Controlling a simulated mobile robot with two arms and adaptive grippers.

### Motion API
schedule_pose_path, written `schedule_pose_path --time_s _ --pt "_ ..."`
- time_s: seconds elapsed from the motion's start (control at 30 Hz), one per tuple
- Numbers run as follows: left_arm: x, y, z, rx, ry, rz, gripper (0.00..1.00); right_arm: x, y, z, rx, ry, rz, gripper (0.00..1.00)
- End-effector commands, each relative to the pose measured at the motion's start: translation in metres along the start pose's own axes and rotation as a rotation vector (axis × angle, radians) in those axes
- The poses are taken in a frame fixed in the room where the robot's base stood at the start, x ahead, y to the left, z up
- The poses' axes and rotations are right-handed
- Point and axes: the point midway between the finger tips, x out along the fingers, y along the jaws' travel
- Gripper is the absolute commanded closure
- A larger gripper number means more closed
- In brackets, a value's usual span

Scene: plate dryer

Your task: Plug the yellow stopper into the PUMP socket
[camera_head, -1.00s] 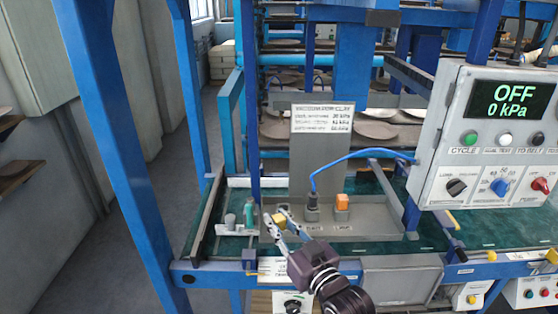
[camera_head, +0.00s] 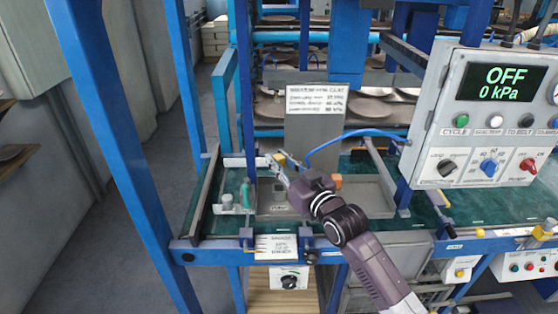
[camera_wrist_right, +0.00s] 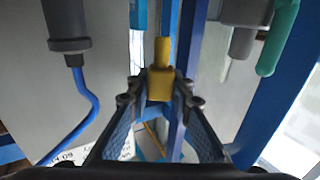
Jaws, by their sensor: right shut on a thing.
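My right gripper (camera_head: 279,166) is shut on the small yellow stopper (camera_head: 280,158), above the grey socket plate (camera_head: 366,191) on the bench. In the right wrist view the yellow stopper (camera_wrist_right: 160,72) sits between the fingertips (camera_wrist_right: 160,92). A dark square fitting (camera_head: 279,189) on the plate lies below the gripper, with a label in front that I cannot read surely. An orange block (camera_head: 337,181) stands farther right, partly behind my arm. The grey connector (camera_wrist_right: 68,25) with its blue cable shows in the right wrist view; my arm hides it in the head view. My left gripper is not in view.
The control box (camera_head: 487,115), reading OFF and 0 kPa, hangs at the right. Blue posts frame the bench.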

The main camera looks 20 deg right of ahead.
Motion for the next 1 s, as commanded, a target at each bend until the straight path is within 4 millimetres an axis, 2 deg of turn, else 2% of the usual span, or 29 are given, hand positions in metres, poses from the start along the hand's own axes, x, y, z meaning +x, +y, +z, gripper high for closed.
schedule_pose_path --time_s 0.03,0.43,0.8,1.0 --pt "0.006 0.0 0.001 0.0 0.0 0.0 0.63 0.0 0.0 0.006 0.0 0.001 0.0 0.99" --pt "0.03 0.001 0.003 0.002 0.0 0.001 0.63 0.0 0.0 0.03 0.0 0.001 0.0 0.99" --pt "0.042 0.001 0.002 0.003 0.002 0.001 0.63 0.0 0.0 0.051 0.0 0.0 0.0 0.99" --pt "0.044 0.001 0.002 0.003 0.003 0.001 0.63 0.0 0.0 0.055 0.0 0.001 0.0 0.99"
